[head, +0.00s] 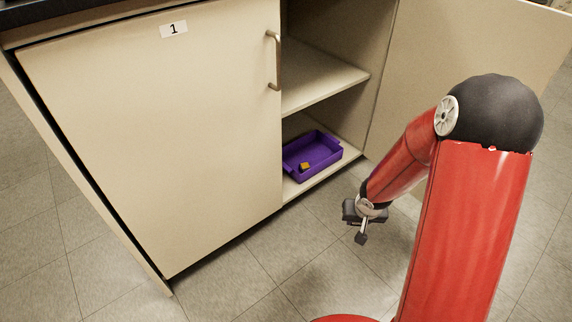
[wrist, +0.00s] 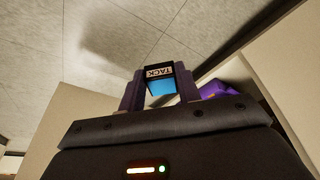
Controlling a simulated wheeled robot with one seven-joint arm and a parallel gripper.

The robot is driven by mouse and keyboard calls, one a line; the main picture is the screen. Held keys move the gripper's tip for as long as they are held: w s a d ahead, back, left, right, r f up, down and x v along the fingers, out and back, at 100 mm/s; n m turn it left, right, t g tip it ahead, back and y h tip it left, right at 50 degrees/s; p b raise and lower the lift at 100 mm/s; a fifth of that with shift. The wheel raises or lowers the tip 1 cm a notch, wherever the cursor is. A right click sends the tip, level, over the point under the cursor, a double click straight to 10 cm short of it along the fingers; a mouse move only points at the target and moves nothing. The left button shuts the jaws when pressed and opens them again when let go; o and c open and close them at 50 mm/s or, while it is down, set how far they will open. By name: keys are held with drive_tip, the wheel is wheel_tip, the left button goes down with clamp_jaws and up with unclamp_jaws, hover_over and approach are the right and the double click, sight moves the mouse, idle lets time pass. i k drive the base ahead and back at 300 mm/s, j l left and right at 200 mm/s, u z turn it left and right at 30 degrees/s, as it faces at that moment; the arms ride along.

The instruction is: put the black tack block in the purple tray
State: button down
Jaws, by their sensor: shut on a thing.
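The black tack block (wrist: 159,72) shows in the wrist view between my two fingers, with a white label reading TACK and a light blue face. My gripper (wrist: 158,84) is shut on it. In the head view my gripper (head: 362,232) hangs above the floor, in front of the open cabinet and to the right of the purple tray. A small dark block (head: 361,239) shows at its fingertips. The purple tray (head: 324,165) sits on the cabinet's bottom shelf and holds a small orange-yellow block (head: 305,166). Part of the tray (wrist: 215,88) shows in the wrist view.
A closed cabinet door (head: 150,140) labelled 1 stands left of the opening. An open door (head: 470,50) stands on the right. A middle shelf (head: 315,75) spans above the tray. The tiled floor (head: 330,270) in front is clear.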

sight(324, 158)
drive_tip(key=i+l+u, duration=0.15)
drive_tip(key=u, duration=0.35)
drive_tip(key=i+l+u, duration=0.1)
drive_tip(key=u, duration=0.4)
drive_tip(key=l+u, duration=0.25)
drive_tip(key=u, duration=0.25)
drive_tip(key=i+l, duration=0.1)
drive_tip(key=l, duration=0.5)
drive_tip(key=i+l, duration=0.1)
drive_tip(key=l, duration=0.45)
drive_tip(key=i+l, duration=0.1)
drive_tip(key=l, duration=0.5)
